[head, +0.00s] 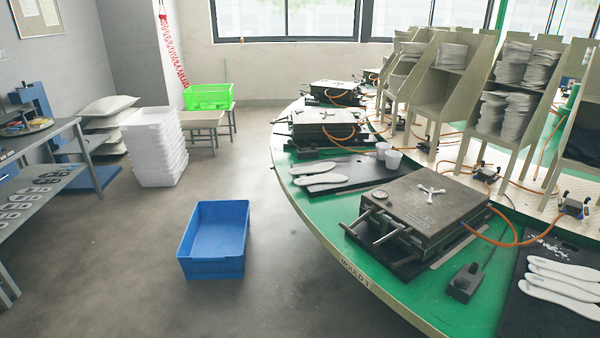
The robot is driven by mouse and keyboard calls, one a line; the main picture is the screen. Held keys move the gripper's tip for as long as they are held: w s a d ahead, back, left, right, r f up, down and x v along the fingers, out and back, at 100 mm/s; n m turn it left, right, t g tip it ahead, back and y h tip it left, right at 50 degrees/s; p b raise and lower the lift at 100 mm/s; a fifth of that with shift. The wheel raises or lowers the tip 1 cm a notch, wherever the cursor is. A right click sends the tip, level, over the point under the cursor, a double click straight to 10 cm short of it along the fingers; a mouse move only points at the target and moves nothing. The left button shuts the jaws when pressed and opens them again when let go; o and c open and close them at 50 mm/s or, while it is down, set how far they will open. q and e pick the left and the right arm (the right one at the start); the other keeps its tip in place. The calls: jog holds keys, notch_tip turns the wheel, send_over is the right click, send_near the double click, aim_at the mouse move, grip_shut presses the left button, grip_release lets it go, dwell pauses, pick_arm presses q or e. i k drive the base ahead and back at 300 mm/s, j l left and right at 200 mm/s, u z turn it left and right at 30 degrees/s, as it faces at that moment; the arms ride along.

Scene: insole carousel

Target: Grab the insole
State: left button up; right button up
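Several white insoles (562,287) lie side by side on a black mat (535,318) at the lower right of the green carousel table, in the head view. Two more white insoles (322,179) lie on another black mat (362,173) farther back, left of two white cups. Neither of my grippers shows in the head view.
A grey metal mould (425,208) with hoses and handles stands on the carousel (375,268) between the two mats. A small black box (465,282) sits in front of it. A blue crate (214,240) stands on the floor, left of the table. Shelves with stacked material (515,62) stand behind.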

aim_at(324, 166)
jog(key=i+l, duration=0.15)
jog(key=l, duration=0.15)
jog(key=i+l, duration=0.15)
jog(key=i+l+u, duration=0.1)
jog(key=l, duration=0.3)
jog(key=i+z, duration=0.1)
jog(key=z, duration=0.3)
jog(key=j+z, duration=0.1)
jog(key=z, duration=0.25)
jog(key=i+j+z, duration=0.1)
jog(key=z, duration=0.3)
jog(key=i+j+z, duration=0.3)
jog(key=j, duration=0.3)
jog(key=j+z, duration=0.35)
jog(key=j, duration=0.2)
jog(key=i+j+z, duration=0.1)
jog(key=j+z, duration=0.2)
jog(key=j, duration=0.4)
jog(key=j+z, duration=0.15)
jog(key=j, duration=2.1)
